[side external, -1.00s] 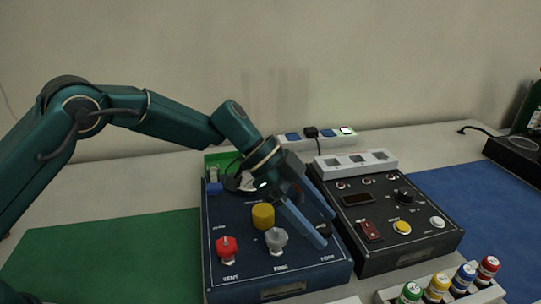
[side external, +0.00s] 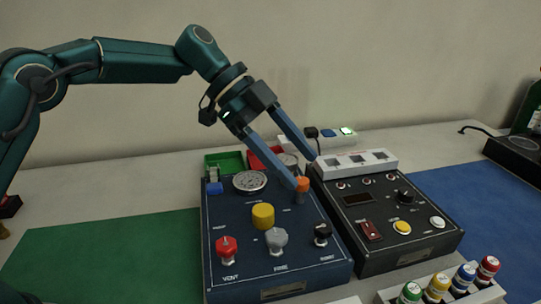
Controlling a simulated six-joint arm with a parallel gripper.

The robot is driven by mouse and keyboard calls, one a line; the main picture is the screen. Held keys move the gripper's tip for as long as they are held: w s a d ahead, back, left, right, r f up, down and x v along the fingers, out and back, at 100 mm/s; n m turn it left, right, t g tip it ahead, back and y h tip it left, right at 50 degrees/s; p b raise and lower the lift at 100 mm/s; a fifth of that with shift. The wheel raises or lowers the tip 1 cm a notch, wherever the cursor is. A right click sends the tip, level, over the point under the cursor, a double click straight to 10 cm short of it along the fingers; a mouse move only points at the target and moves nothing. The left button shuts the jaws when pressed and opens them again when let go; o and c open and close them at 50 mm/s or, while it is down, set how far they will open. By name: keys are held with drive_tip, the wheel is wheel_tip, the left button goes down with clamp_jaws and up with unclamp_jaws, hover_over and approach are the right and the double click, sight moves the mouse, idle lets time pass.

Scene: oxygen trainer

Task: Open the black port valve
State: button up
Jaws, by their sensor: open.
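The black port valve knob (side external: 322,234) sits at the front right of the blue trainer box (side external: 235,270), beside a grey knob (side external: 277,238). A red knob (side external: 227,247) labelled VENT is at the front left, and a yellow knob (side external: 263,216) stands behind them. My gripper (side external: 306,172) is open and empty, above the back right of the box. Its fingers are near an orange-topped post (side external: 302,186); I cannot tell whether they touch it. The gripper is behind and above the black knob, clear of it.
A black control box (side external: 385,255) with switches and buttons stands close on the right. A white strip with square openings (side external: 356,163) lies behind it. Coloured bottles (side external: 437,288) stand in a rack at the front right. A gauge (side external: 250,181) sits at the box's back left.

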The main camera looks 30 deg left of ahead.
drive_tip(key=s+a+r+n+t+y, duration=0.1)
drive_tip(key=s+a+r+n+y, duration=0.1)
drive_tip(key=s+r, duration=0.3)
drive_tip(key=shift+s+a+r+t, duration=0.3)
drive_tip(key=shift+s+a+t, duration=0.1)
drive_tip(key=shift+a, duration=0.5)
